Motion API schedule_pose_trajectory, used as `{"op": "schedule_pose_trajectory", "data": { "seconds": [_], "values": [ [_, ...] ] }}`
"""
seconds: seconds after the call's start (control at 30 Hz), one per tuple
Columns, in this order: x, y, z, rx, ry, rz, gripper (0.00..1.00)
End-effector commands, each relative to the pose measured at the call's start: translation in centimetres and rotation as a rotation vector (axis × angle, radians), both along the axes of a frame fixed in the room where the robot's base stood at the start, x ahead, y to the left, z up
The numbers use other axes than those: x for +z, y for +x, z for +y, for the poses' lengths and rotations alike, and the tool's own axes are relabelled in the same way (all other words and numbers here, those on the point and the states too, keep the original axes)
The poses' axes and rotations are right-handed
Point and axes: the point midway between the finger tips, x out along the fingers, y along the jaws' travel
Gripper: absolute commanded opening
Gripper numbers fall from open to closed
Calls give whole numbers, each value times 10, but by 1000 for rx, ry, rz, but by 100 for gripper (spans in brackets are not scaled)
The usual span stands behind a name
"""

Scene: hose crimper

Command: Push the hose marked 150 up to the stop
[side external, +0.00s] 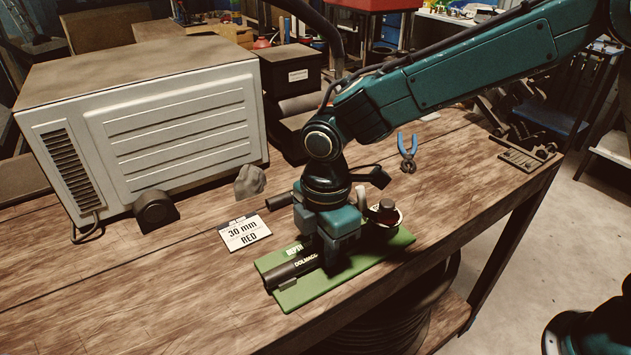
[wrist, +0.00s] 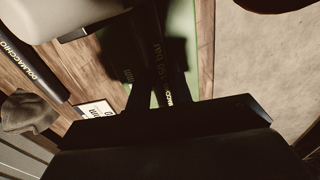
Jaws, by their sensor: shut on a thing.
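The black hose marked 150 bar (wrist: 158,60) runs between my gripper's fingers (wrist: 158,95) in the wrist view. In the side view a black hose with DOLMACC lettering (side external: 293,270) lies along the green board (side external: 290,298), and my gripper (side external: 328,258) is down over it, shut on it. My gripper hides the hose's far part. I cannot make out the stop or whether the hose touches it.
A card reading 30 mm RED (side external: 245,234) lies left of the board. Another black hose (side external: 280,201) lies behind my gripper. A dish with a dark jar (side external: 385,213) stands close on the right. Blue-handled pliers (side external: 407,150) lie farther back. The front-left bench is clear.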

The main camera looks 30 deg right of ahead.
Motion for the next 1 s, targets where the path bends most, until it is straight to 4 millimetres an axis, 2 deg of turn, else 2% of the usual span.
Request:
{"op": "schedule_pose_trajectory", "data": {
  "seconds": [0.73, 0.77, 1.0],
  "values": [
    [0, 0, -4, 0, 0, 0, 5],
    [0, 0, -4, 0, 0, 0, 25],
    [0, 0, -4, 0, 0, 0, 72]
  ]
}}
